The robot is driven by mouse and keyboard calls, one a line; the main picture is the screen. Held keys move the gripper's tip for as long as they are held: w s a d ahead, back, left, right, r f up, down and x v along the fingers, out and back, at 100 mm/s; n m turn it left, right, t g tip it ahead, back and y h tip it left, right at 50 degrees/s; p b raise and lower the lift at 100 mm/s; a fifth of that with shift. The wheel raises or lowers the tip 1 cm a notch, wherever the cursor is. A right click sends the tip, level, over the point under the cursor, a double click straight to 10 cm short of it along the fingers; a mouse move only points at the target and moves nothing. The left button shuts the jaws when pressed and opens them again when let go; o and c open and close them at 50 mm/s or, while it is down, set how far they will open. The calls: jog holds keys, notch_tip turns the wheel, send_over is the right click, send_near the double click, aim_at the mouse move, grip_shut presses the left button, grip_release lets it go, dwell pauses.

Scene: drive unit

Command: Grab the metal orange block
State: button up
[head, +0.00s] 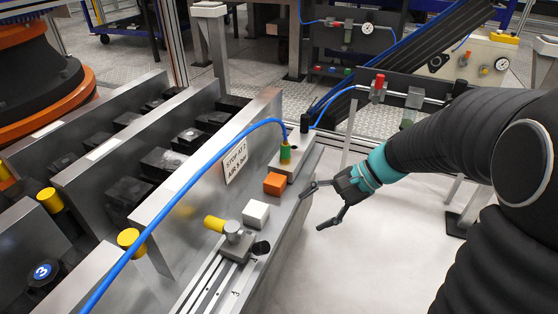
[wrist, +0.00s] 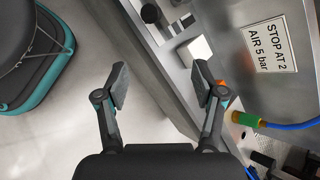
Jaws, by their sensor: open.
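The orange block (head: 275,184) sits on the metal ledge of the drive unit in the head view, between a white block and a green fitting. In the wrist view only a small orange edge (wrist: 222,83) shows; my right finger hides the rest. My gripper (head: 316,206) is open and empty, to the right of the block and apart from it, beside the ledge. In the wrist view my gripper (wrist: 161,83) has its fingers spread wide over the ledge's side and the pale floor.
A blue hose (head: 205,160) arcs from the green fitting (head: 285,152). A sign (head: 236,160) is on the wall behind.

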jog(key=w+f+m+y, duration=0.4)
jog(key=w+f+m, duration=0.1)
jog(key=w, duration=0.4)
jog(key=m+t+y, duration=0.3)
jog(key=m+t, duration=0.3)
jog(key=m, duration=0.2)
send_near(284, 184)
jog(key=p+x, duration=0.1)
jog(key=x, duration=1)
jog(key=shift+s+a+r, duration=0.1)
jog(key=shift+r, duration=0.1)
jog(key=c, duration=1.2)
